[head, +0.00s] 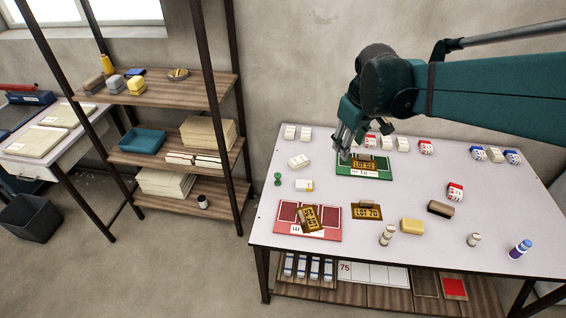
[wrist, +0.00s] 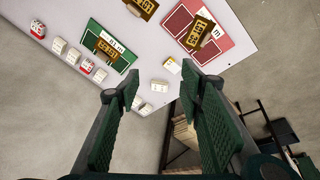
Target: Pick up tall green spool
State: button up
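The tall green spool (head: 278,179) stands upright near the left edge of the table in the head view, beside a white and yellow block (head: 303,185). I cannot make the spool out in the wrist view, where a finger may cover it. My gripper (head: 345,148) is above the table's back part, at the left side of the green board, to the right of the spool and apart from it. In the wrist view my gripper (wrist: 160,78) has its two fingers wide apart with nothing held between them.
The green board (head: 364,173) and red board (head: 290,231) bear lot plates. White blocks (head: 299,161) lie near the spool; several more stand along the back edge. A yellow block (head: 412,226), brush (head: 440,208) and small bottles lie to the right. A shelf (head: 160,92) stands left.

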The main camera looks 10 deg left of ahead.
jog(key=w+a+f+n+g, duration=0.1)
jog(key=w+a+f+n, duration=0.2)
jog(key=w+a+f, duration=0.3)
jog(key=n+g+h, duration=0.2)
jog(key=n+g, duration=0.1)
jog(key=n, duration=0.3)
send_over(278, 175)
jog(key=f, duration=2.2)
jog(key=shift+w+a+f, duration=0.1)
jog(key=shift+a+f, duration=0.3)
jog(key=shift+a+f+n, duration=0.2)
jog(key=shift+f+n, duration=0.1)
jog(key=shift+f, duration=0.05)
jog(key=shift+d+f, duration=0.2)
jog(key=shift+f, duration=1.05)
jog(key=shift+d+f+b, duration=0.15)
jog(key=shift+f, duration=1.15)
jog(key=shift+d+f+b, duration=0.15)
jog(key=shift+f, duration=1.15)
